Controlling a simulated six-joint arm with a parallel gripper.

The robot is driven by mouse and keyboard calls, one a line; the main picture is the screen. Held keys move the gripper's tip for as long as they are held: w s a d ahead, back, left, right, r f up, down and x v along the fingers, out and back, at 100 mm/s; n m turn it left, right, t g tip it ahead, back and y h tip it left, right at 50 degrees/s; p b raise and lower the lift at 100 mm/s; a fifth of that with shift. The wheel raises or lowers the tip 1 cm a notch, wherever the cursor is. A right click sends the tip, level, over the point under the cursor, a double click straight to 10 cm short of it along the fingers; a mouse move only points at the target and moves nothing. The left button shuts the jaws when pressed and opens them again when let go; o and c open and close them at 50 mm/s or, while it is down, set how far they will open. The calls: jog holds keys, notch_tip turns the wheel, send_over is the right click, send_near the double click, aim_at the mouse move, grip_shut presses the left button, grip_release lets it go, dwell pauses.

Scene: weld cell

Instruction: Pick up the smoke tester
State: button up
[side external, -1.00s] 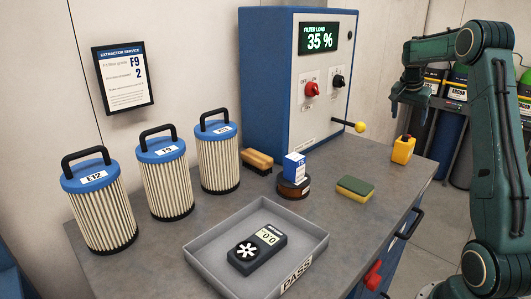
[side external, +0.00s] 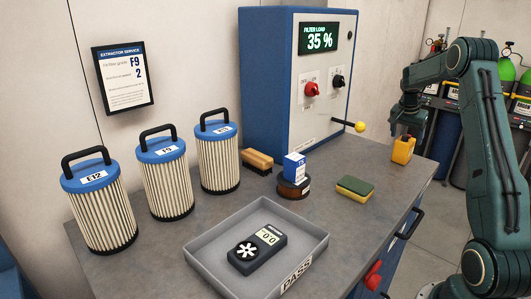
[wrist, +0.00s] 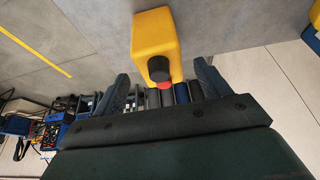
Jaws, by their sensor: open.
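The yellow bottle, which looks like the smoke tester (side external: 402,152), stands upright near the right back edge of the bench. In the wrist view the smoke tester (wrist: 154,35) shows a dark neck and a red tip pointing toward me. My gripper (side external: 407,128) is just above it in the side view, its lower end close to the bottle's top. In the wrist view my gripper (wrist: 163,82) is open, with one finger on each side of the neck and gaps on both sides. I cannot tell whether anything touches.
A green-yellow sponge (side external: 355,189), a brush (side external: 258,160) and a small blue-white box (side external: 294,167) on a brown round item (side external: 293,187) lie left of it. A control cabinet (side external: 293,85) with a yellow-knobbed lever (side external: 359,127) stands behind. A grey tray (side external: 305,230) holds a meter (side external: 257,250).

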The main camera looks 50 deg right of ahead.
jog(key=shift+f, duration=0.1)
jog(key=shift+x, duration=2.5)
jog(key=shift+c, duration=0.3)
jog(key=c, duration=1.4)
jog(key=shift+r, duration=0.2)
notch_tip(320, 180, up, 20)
jog(key=shift+f, duration=0.1)
